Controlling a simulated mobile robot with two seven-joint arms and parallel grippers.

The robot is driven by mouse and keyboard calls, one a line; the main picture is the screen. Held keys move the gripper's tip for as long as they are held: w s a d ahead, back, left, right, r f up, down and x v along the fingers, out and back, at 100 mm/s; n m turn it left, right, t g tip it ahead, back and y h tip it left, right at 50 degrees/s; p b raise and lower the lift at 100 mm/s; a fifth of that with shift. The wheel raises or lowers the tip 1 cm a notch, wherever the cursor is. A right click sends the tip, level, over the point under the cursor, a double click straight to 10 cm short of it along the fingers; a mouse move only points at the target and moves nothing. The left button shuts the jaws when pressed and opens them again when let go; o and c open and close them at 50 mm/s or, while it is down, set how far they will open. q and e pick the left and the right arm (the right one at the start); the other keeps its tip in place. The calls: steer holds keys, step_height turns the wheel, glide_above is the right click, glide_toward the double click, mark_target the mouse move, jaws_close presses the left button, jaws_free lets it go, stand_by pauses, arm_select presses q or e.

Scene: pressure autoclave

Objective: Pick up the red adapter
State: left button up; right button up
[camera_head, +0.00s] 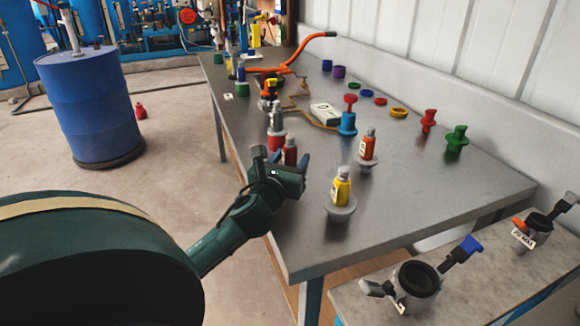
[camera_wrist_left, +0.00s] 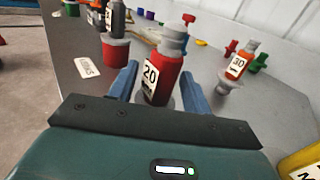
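My left gripper (camera_head: 281,157) is low over the near left edge of the metal table. Its two blue fingers are apart, seen in the left wrist view (camera_wrist_left: 163,88), with a red bottle (camera_wrist_left: 162,76) labelled 20 standing between them. A small gap shows at the left finger; contact on the right is unclear. Two red pieces could be the red adapter: a flanged red piece (camera_head: 428,121) at the back right, beside a similar green one, and a red cup-like base (camera_wrist_left: 116,51) under a dark bottle. Both are apart from my gripper. My right gripper is out of view.
An orange bottle (camera_head: 368,146) and a yellow bottle (camera_head: 341,187) stand on grey bases to the right. A blue piece (camera_head: 348,122) with a red top, coloured rings and a green flanged piece (camera_head: 457,138) stand farther back. The table's right front is clear.

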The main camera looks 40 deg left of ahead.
arm_select(q)
jaws_close()
stand_by(0.3)
steer(key=shift+r, duration=0.1)
